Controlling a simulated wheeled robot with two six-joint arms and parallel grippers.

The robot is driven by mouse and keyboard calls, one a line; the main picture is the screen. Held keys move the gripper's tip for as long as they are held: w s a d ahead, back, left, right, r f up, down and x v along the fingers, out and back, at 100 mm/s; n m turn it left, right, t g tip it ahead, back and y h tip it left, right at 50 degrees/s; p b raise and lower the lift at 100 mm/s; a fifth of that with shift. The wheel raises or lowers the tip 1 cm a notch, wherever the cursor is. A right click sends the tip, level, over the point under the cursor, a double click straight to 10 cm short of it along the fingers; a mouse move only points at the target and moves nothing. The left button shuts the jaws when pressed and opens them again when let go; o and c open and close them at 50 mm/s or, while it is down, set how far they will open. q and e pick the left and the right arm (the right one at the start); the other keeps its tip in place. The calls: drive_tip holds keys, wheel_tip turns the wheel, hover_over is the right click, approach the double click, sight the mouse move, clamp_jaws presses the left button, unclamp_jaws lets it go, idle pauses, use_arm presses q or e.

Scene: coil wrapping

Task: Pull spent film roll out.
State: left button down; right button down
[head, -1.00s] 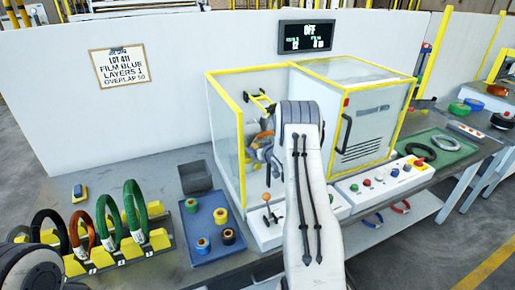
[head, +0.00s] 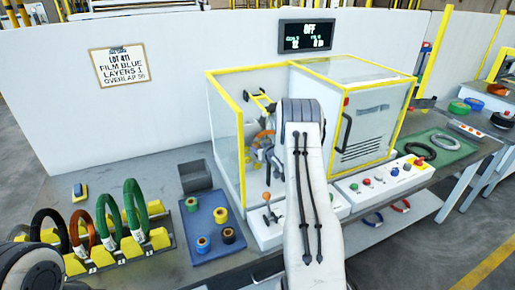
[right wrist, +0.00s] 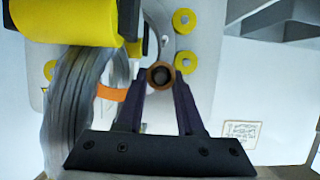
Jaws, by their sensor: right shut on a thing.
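The spent film roll (right wrist: 161,74) shows in the right wrist view as a small brown ring with a dark centre. It sits between the tips of my right gripper (right wrist: 160,82), which is shut on it. In the head view my right gripper (head: 262,150) is inside the open left bay of the wrapping machine (head: 345,115), largely hidden by my own arm. The roll cannot be made out in the head view. My left gripper is not in view.
A grey coil (right wrist: 85,105) and a yellow roller (right wrist: 70,20) are close left of my fingers. A clear guard panel (head: 228,140) stands left of the bay. A blue tray (head: 210,253) with small film rolls and an empty grey bin (head: 195,177) are on the table.

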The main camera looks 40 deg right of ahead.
drive_tip(key=s+a, duration=0.1)
drive_tip(key=s, duration=0.5)
drive_tip(key=shift+s+a, duration=0.2)
idle(0.9)
